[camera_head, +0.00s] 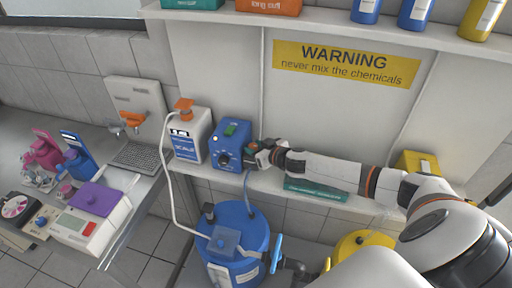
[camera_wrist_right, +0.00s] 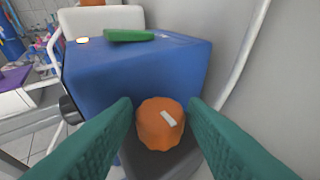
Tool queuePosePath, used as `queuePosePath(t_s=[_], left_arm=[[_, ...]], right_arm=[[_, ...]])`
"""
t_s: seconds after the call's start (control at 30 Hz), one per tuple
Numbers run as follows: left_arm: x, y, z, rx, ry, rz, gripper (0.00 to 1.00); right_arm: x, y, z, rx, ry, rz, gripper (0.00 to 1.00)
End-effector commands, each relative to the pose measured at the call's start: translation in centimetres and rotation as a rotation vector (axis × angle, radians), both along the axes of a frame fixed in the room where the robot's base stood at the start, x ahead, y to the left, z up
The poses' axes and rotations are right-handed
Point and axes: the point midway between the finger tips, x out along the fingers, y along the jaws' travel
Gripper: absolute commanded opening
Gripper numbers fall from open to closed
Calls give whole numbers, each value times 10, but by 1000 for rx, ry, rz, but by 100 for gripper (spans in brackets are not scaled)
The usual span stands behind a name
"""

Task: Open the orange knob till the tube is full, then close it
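The orange knob (camera_wrist_right: 158,128), with a white mark on it, sits on the side of the blue box (camera_wrist_right: 135,65) in the right wrist view. The blue box (camera_head: 229,143) stands on the lower shelf in the head view, where my gripper hides the knob. My right gripper (camera_wrist_right: 159,108) is open, its green fingers on either side of the knob with small gaps. It also shows beside the box in the head view (camera_head: 257,151). A bluish tube (camera_head: 248,190) runs from the box down to the blue barrel (camera_head: 238,228); its fill cannot be made out. My left gripper is out of view.
A white canister (camera_head: 190,136) with an orange cap stands left of the box, and a white hose (camera_head: 174,205) runs from it to the barrel. A yellow barrel (camera_head: 360,242) is below my right arm. A bench with a white device (camera_head: 92,212) stands at left.

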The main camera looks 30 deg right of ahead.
Motion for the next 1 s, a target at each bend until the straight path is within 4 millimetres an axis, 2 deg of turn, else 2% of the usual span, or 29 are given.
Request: queuePosePath(t_s=[0.03,0.2,0.57,1.0], left_arm=[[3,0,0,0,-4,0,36],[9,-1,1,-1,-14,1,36],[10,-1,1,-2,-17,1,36],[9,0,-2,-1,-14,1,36]], right_arm=[[0,0,0,0,0,0,33],[0,0,0,0,0,0,7],[0,-3,1,-2,-1,64,8],[4,-9,2,-6,-3,408,7]])
